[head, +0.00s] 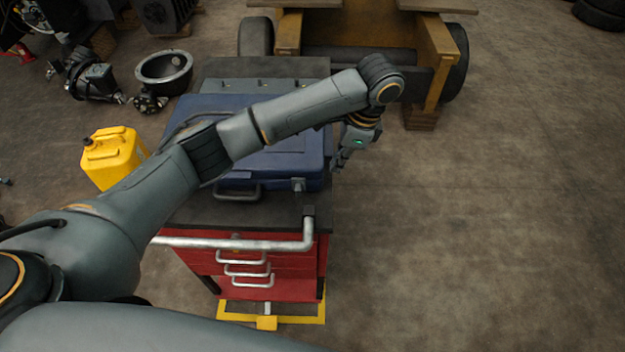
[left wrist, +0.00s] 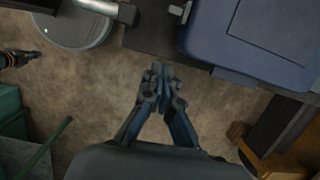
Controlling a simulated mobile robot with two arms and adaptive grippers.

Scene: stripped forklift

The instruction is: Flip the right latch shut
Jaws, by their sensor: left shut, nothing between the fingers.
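The blue case (head: 300,150) lies closed on top of the red tool trolley. Its right latch (head: 298,185) is a small grey piece at the right end of the front side. The latch also shows at the top of the left wrist view (left wrist: 181,10); I cannot tell whether it is up or down. My left gripper (head: 338,163) is just beyond the case's right side, pointing down, apart from the latch. In the left wrist view its fingers (left wrist: 160,78) are together and empty over the floor. A small dark piece at that view's left edge looks like my right gripper (left wrist: 20,58).
The red trolley (head: 275,290) has a grey push handle (head: 250,245) at its front. A yellow jerrycan (head: 110,155) stands to the left. The stripped forklift (head: 345,25) is behind. The floor to the right is clear. My left arm crosses above the case and hides part of it.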

